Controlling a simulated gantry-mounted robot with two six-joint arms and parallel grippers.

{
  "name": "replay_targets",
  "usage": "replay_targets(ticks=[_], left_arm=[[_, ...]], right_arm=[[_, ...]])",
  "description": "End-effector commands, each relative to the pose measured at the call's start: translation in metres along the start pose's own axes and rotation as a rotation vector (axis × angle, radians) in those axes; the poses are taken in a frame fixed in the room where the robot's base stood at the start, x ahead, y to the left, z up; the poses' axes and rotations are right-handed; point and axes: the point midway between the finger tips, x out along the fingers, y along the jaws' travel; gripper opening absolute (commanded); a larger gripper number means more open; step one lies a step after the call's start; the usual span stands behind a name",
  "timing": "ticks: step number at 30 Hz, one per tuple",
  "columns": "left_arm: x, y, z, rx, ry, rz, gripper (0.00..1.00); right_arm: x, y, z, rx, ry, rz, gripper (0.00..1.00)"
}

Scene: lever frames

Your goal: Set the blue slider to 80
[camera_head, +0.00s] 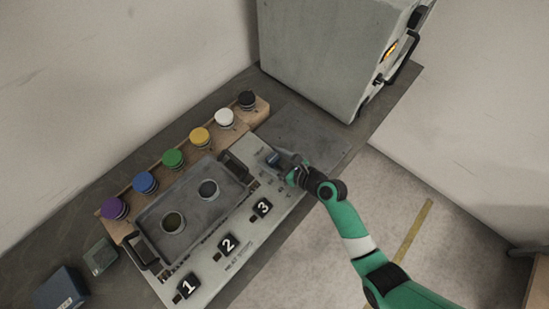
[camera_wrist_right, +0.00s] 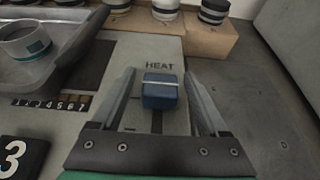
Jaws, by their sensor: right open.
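The blue slider (camera_wrist_right: 160,92) is a small blue block with a pale line across its top. It sits on a slot in the grey panel, below the printed word HEAT. My right gripper (camera_wrist_right: 162,95) is open, with one finger on each side of the slider; I cannot tell whether either finger touches it. In the head view my right gripper (camera_head: 290,170) is at the panel's right end and partly covers the slider. No scale numbers for the slider can be read. My left gripper is not in view.
A grey tray (camera_head: 196,236) with two cups lies left of the slider. Black number tiles, including tile 3 (camera_head: 262,207), line the panel's front. Colored knobs, including a white one (camera_head: 225,117), stand behind on wooden blocks. A large grey box (camera_head: 320,50) stands at the back right.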

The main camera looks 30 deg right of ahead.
Motion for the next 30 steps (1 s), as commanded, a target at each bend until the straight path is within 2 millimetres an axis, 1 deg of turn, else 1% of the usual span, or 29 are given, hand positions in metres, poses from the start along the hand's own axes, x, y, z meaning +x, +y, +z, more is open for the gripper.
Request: replay_targets(ticks=[2, 5, 12, 15, 18, 22, 30], left_arm=[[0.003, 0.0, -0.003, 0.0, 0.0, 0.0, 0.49], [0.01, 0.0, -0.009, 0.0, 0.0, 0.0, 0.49], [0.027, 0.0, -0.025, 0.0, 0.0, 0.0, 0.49], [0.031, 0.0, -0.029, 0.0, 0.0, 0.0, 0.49], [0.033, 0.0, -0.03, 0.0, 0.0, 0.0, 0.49], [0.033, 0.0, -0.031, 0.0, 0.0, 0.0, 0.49], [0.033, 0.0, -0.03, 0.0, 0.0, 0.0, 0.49]], right_arm=[[-0.005, 0.0, 0.001, 0.001, 0.0, -0.001, 0.78], [-0.021, -0.001, 0.003, 0.001, 0.001, -0.003, 0.78], [-0.078, -0.001, 0.003, 0.003, 0.002, -0.004, 0.78], [-0.098, -0.001, 0.002, 0.003, 0.001, -0.004, 0.78], [-0.11, -0.001, 0.001, 0.002, 0.001, -0.003, 0.78], [-0.116, 0.0, 0.0, 0.0, 0.001, -0.001, 0.78], [-0.116, 0.0, 0.0, 0.0, 0.001, 0.0, 0.78]])
